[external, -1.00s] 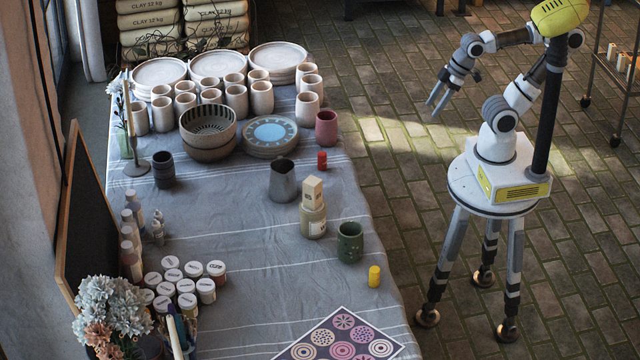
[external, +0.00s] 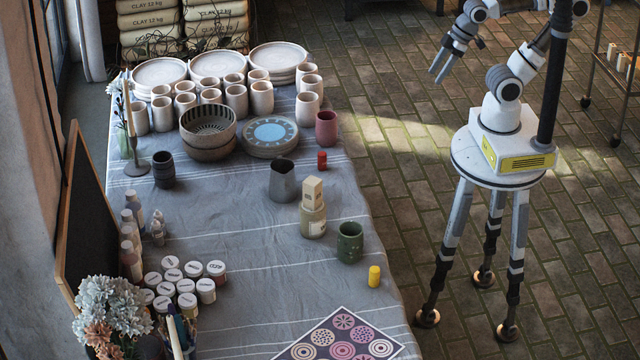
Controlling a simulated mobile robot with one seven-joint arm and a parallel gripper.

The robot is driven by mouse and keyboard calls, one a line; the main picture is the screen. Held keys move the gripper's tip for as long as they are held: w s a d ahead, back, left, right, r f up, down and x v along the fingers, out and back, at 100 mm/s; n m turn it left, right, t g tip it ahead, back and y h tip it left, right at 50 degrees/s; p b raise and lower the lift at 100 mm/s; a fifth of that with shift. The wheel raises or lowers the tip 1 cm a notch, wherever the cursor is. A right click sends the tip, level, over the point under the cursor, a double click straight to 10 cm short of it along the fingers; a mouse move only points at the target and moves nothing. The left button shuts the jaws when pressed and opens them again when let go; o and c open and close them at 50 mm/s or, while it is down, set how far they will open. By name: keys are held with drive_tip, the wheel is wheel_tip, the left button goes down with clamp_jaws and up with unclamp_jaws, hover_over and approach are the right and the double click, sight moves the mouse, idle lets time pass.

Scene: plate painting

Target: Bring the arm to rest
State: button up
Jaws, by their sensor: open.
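My gripper (external: 441,71) is at the upper right in the external view, raised over the brick floor to the right of the table. Its two fingers point down and to the left, with a gap between them. Nothing shows between them. My arm is folded above my base, and the gripper is clear of the table and of everything on it.
The table (external: 250,250) holds pale cups (external: 262,97), stacked plates (external: 160,73), bowls (external: 208,128), a grey metal pitcher (external: 283,182), a green cup (external: 349,243) and paint jars (external: 186,285). A shelf cart (external: 622,75) stands at the far right. Brick floor (external: 400,180) lies open between table and base.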

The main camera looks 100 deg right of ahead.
wheel_tip(320, 180, up, 7)
drive_tip(key=p, duration=0.5)
drive_tip(key=shift+r, duration=0.2)
idle(0.3)
